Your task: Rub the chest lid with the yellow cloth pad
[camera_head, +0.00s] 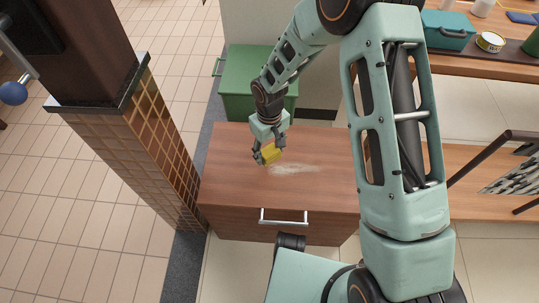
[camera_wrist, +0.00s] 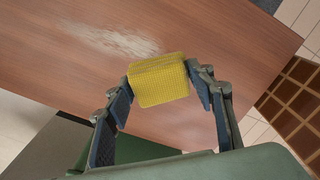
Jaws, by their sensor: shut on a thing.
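The yellow cloth pad (camera_head: 270,153) is between the fingers of my gripper (camera_head: 269,151), which is shut on it. In the wrist view the pad (camera_wrist: 158,80) sits between both fingertips of my gripper (camera_wrist: 160,88). The brown wooden chest lid (camera_head: 232,180) lies under the pad, and it also shows in the wrist view (camera_wrist: 225,45). A pale whitish smear (camera_head: 294,169) marks the lid just right of the pad in the head view. In the wrist view the smear (camera_wrist: 120,40) lies beyond the pad. I cannot tell whether the pad touches the lid.
A silver handle (camera_head: 283,217) is on the chest's front. A green box (camera_head: 252,80) stands behind the chest. A tiled pillar (camera_head: 160,130) with a dark ledge stands close on the left. A wooden bench (camera_head: 490,187) is at the right. The lid's left part is clear.

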